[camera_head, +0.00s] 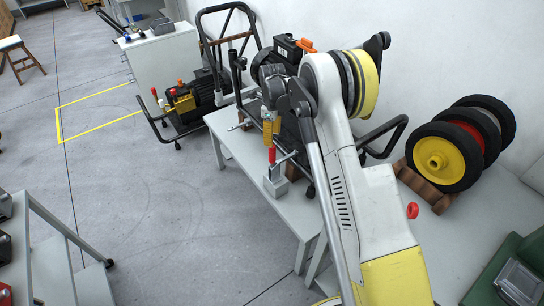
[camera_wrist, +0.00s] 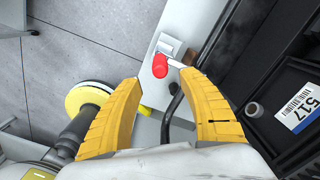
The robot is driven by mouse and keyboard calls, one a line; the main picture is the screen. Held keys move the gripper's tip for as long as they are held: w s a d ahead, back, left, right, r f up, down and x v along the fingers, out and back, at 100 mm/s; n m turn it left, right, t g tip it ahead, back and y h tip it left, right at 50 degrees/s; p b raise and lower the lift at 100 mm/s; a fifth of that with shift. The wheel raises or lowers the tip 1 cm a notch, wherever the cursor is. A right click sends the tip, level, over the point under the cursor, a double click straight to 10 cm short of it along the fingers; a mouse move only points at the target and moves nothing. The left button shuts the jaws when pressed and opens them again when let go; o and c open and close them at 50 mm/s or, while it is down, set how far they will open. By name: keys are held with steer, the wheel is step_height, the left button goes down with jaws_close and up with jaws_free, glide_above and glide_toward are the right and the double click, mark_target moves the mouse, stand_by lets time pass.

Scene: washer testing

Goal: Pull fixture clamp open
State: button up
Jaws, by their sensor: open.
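The fixture clamp (camera_head: 275,184) is a small grey metal clamp with a red handle (camera_head: 272,156), standing on a narrow white table (camera_head: 235,150). In the wrist view its red handle (camera_wrist: 160,66) points up toward the camera, with the grey base (camera_wrist: 172,45) behind it. My gripper (camera_head: 270,140) is above the clamp, yellow fingers pointing down. In the wrist view my gripper (camera_wrist: 160,78) is open, one finger on each side of the red handle's line. I cannot tell whether the fingertips reach down to the handle's level.
A black machine with a label (camera_wrist: 295,110) stands close to the right of the clamp. A cart with a black motor (camera_head: 205,92) is beyond the table. Several black-tyred wheels (camera_head: 440,160) rest at right. Open floor (camera_head: 150,220) lies left.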

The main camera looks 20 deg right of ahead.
mark_target(273, 156)
step_height(273, 156, down, 11)
steer(key=b, duration=0.3)
steer(key=shift+f, duration=0.15)
steer(key=shift+c, duration=0.4)
jaws_close()
